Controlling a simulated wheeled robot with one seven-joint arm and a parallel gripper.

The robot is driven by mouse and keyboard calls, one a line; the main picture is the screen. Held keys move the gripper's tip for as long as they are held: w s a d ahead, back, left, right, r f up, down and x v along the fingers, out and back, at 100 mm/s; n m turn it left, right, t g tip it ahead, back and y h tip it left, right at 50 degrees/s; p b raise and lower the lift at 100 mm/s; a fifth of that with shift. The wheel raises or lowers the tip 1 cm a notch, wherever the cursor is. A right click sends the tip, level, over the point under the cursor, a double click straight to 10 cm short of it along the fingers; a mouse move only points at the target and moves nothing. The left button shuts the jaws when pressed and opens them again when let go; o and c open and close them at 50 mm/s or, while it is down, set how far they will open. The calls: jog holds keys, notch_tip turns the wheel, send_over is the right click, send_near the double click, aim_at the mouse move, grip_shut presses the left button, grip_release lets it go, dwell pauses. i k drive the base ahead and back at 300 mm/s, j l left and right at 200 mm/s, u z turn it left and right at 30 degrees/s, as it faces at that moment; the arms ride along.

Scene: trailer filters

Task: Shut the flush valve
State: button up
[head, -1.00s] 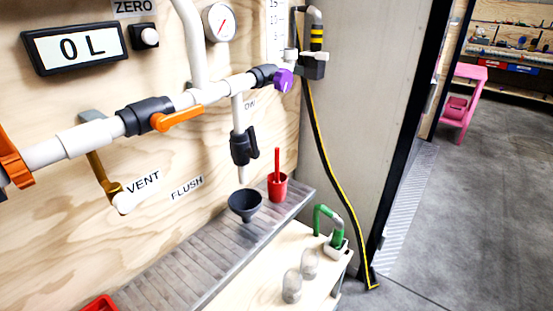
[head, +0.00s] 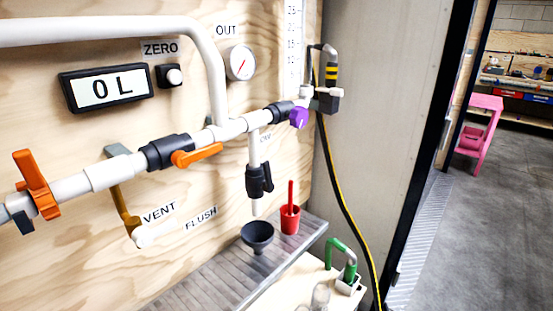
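A "FLUSH" label (head: 201,218) is on the plywood wall, low and right of the "VENT" label (head: 159,213). Above it, a dark valve body (head: 166,152) on the white horizontal pipe has an orange lever (head: 197,155) lying roughly along the pipe. Another orange handle (head: 36,184) at the far left stands across the pipe. A dark valve (head: 259,180) with a dark handle sits on the vertical drop pipe, above a dark funnel (head: 257,235). I cannot tell for certain which valve the label names. My gripper is not in view.
A purple knob (head: 299,118) sits at the pipe's right end. A display (head: 105,87) reads 0 L. A red cup (head: 290,220) stands on the grey ribbed tray (head: 215,277). A yellow-black hose (head: 347,205) hangs at right. The floor (head: 450,230) beyond the wall is open.

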aim_at(268, 187)
jog(key=u, duration=2.1)
jog(key=z, duration=1.65)
jog(key=i+l, duration=0.15)
jog(key=l, duration=0.15)
jog(key=i+l, duration=0.1)
jog(key=l, duration=0.2)
jog(key=i+l+u, duration=0.1)
jog(key=l, duration=0.2)
jog(key=i+l, duration=0.15)
jog(key=l, duration=0.2)
